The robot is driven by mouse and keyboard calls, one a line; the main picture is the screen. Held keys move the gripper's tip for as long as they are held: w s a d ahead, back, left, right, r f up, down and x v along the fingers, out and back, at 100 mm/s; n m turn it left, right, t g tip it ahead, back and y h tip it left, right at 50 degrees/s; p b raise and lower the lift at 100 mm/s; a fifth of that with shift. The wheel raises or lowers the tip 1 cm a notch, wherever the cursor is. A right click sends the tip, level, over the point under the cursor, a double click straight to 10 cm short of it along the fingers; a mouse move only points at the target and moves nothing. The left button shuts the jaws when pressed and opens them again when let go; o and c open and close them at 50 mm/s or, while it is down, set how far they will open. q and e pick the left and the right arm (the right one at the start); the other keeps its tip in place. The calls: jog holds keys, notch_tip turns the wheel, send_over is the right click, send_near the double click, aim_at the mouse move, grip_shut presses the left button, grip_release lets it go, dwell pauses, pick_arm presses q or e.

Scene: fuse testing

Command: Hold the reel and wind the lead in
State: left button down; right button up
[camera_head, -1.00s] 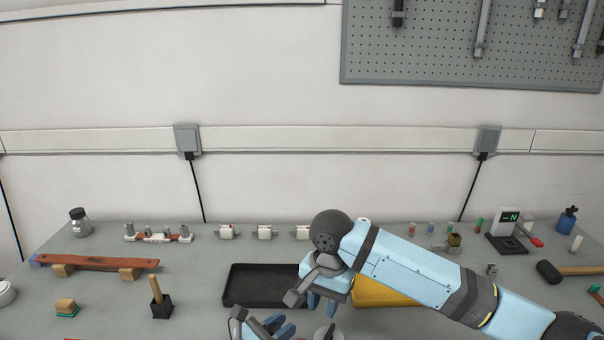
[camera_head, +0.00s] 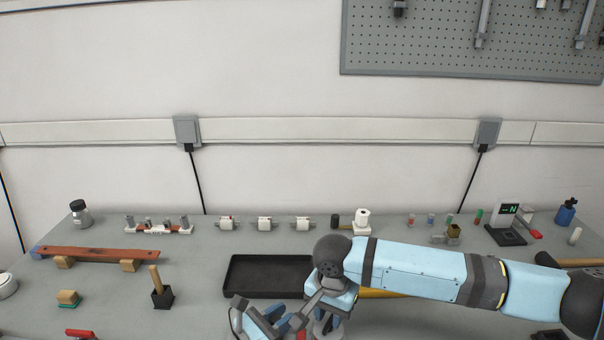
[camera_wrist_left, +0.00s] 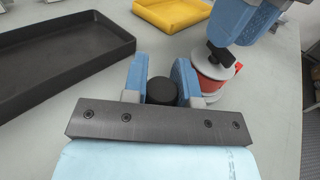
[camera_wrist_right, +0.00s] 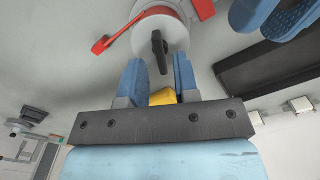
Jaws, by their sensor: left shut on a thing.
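The reel (camera_wrist_left: 214,76) has pale discs, a red wound core and a black crank handle on top; the right wrist view also shows the reel (camera_wrist_right: 160,34). My left gripper (camera_wrist_left: 161,84) is shut on a black round grip (camera_wrist_left: 162,91) beside the reel. Red lead and a red piece (camera_wrist_right: 103,45) show at the reel's side. My right gripper (camera_wrist_right: 159,66) is open, its fingertips on either side of the lower end of the crank handle (camera_wrist_right: 158,48); contact is unclear. In the head view my right arm partly hides the reel and both grippers.
A black tray (camera_head: 240,291) lies behind the grippers, with a yellow tray (camera_wrist_left: 172,13) to its right, partly hidden by my right arm. Fuse holders (camera_head: 264,224) line the back. A wooden bar on blocks (camera_head: 95,255) lies left.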

jog(key=shift+f, duration=0.8)
grip_shut()
jog(key=m, duration=0.6)
jog(key=shift+m, duration=0.4)
jog(key=m, duration=0.5)
jog(key=shift+m, duration=0.4)
